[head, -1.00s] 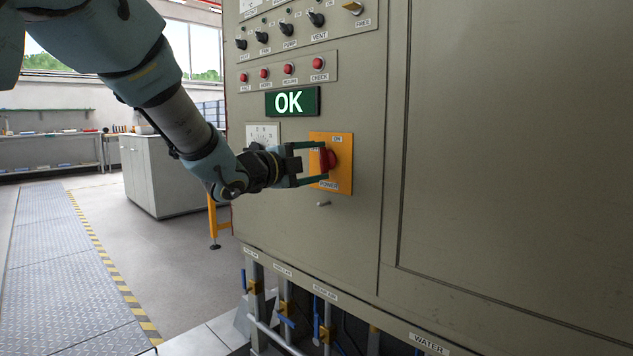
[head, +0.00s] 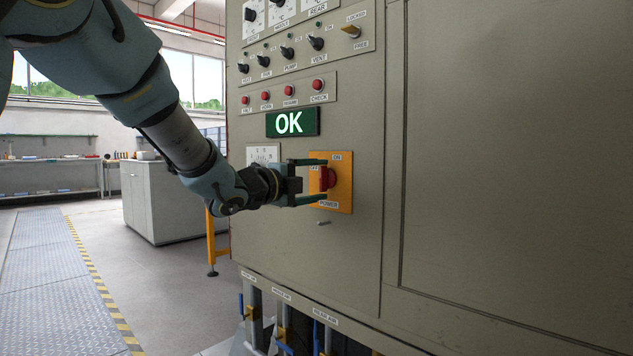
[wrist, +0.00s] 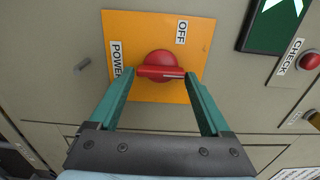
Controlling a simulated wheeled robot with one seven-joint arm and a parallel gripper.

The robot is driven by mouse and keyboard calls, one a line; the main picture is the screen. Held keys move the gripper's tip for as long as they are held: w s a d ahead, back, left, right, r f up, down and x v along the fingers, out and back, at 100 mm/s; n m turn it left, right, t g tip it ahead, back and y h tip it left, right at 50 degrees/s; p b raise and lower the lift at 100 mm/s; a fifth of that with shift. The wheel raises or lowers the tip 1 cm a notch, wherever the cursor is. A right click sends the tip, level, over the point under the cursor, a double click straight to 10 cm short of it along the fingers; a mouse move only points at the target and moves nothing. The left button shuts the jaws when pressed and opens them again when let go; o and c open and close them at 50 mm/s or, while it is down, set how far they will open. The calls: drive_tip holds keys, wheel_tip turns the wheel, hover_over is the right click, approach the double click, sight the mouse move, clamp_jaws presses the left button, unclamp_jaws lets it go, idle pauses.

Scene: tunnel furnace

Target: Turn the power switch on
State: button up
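The power switch is a red knob with a bar handle (head: 328,179) on an orange plate (head: 344,190) on the cabinet front. In the wrist view the red handle (wrist: 160,73) lies crosswise between the fingers, its light line toward the right finger. In the head view the handle is about upright, toward the ON label at the top. My gripper (head: 318,181) is open, with one finger above and one below the handle. In the wrist view the gripper's (wrist: 160,85) fingertips are very close to the handle ends; contact is unclear. The right finger hides part of the plate.
A green OK display (head: 292,122) is above the switch. Red buttons (head: 290,90) and black knobs (head: 287,52) sit higher up. A small peg (head: 323,223) sticks out below the plate. Pipes and valves (head: 284,330) are at the cabinet's foot. Floor at the left is clear.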

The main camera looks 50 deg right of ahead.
drive_tip(key=shift+o, duration=1.2)
drive_tip(key=shift+a, duration=0.1)
drive_tip(key=a, duration=1)
drive_tip(key=shift+w+a, duration=0.3)
drive_tip(key=shift+w, duration=0.05)
